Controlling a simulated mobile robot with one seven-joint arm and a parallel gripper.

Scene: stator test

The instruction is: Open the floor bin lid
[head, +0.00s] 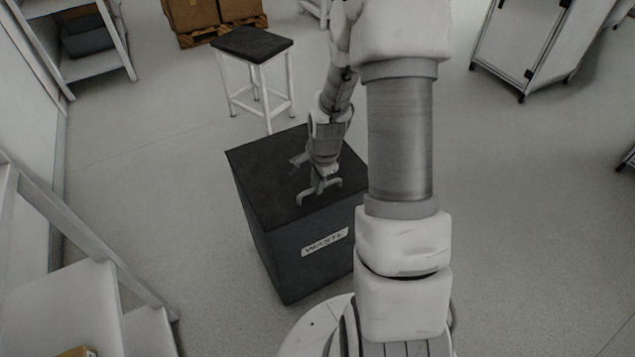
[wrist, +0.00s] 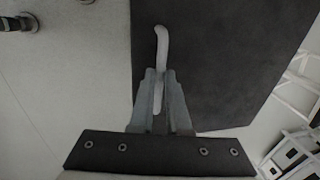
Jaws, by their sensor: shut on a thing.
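The floor bin (head: 300,262) is a dark box with a label reading "WASTE" on its front. Its dark flat lid (head: 265,176) lies on top and looks closed. A light handle stands near the front edge of the lid. My gripper (head: 319,192) is at that handle, reaching down from above. In the wrist view the handle (wrist: 161,45) is a pale bar that runs between the two fingers of my gripper (wrist: 159,82). The fingers are shut on it. The lid (wrist: 215,60) fills the middle and right of that view.
A stool (head: 252,42) with a dark seat stands just behind the bin. Cardboard boxes on a pallet (head: 215,15) are at the back. A white cabinet (head: 530,40) stands at the back right. White shelving (head: 65,300) is at the left. The floor right of my arm is clear.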

